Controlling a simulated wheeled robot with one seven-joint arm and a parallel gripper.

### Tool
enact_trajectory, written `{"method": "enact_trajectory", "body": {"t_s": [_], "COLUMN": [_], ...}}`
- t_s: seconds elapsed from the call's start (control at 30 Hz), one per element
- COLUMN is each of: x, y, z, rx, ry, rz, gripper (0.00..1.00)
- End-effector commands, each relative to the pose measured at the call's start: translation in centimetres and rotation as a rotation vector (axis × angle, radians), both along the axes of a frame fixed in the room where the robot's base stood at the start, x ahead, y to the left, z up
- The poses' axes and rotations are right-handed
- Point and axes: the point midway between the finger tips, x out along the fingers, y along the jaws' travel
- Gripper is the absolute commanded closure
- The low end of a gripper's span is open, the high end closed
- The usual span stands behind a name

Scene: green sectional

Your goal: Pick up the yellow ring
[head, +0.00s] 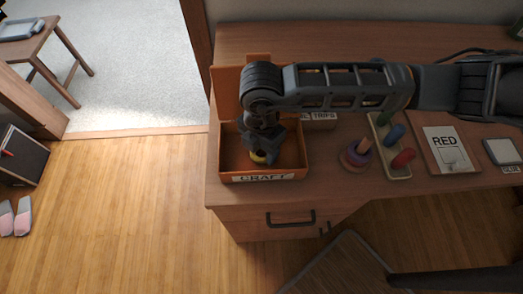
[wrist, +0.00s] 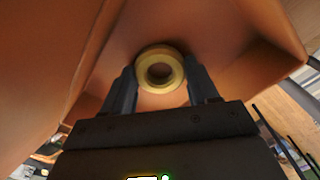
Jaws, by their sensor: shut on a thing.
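The yellow ring (wrist: 146,87) shows in the wrist view between the two fingers of my gripper (wrist: 160,78), which is shut on it. The box's lid stands open at the back. I cannot tell whether the ring touches the box floor.
The box walls surround my gripper closely. The desk's front edge lies just before the box.

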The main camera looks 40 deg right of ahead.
Motion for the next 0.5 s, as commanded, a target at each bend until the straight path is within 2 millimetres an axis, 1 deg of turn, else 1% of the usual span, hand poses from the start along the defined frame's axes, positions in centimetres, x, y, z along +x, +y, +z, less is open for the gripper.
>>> {"method": "enact_trajectory", "body": {"t_s": [0.03, 0.1, 0.37, 0.5], "x": [0.0, 0.0, 0.01, 0.05], "y": [0.0, 0.0, -0.01, 0.0], "z": [0.01, 0.01, 0.1, 0.73], "rx": [0.0, 0.0, 0.0, 0.0], "ry": [0.0, 0.0, 0.0, -0.002], "rz": [0.0, 0.0, 0.0, 0.001], "gripper": [0.63, 0.7, 0.7, 0.7]}}
